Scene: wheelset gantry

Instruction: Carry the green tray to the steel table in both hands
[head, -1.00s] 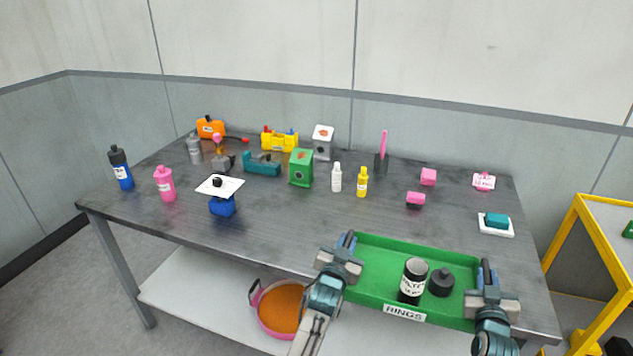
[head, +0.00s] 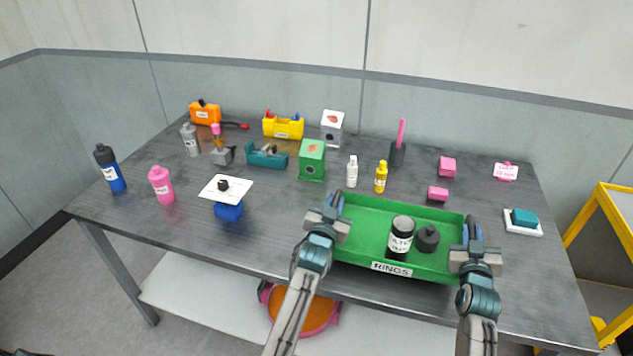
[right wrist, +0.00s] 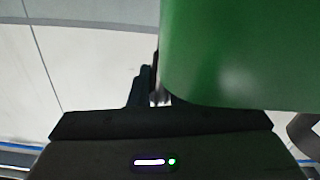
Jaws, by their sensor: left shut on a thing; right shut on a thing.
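The green tray (head: 366,219), labelled RINGS, is held between my two grippers at the front right part of the steel table (head: 270,235). A black jar with a white label (head: 401,238) and a small dark round piece (head: 428,238) stand upright in it. My left gripper (head: 332,212) is shut on the tray's left end. My right gripper (head: 472,240) is shut on its right end. The tray's green wall (right wrist: 240,55) fills much of the right wrist view, beside the dark jaw. I cannot tell whether the tray's underside touches the table.
Bottles, boxes and tool holders stand along the table's back and left. Close behind the tray are a yellow bottle (head: 381,177), a white bottle (head: 352,172) and a pink block (head: 438,194). A teal block on a white pad (head: 523,220) lies to the right.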

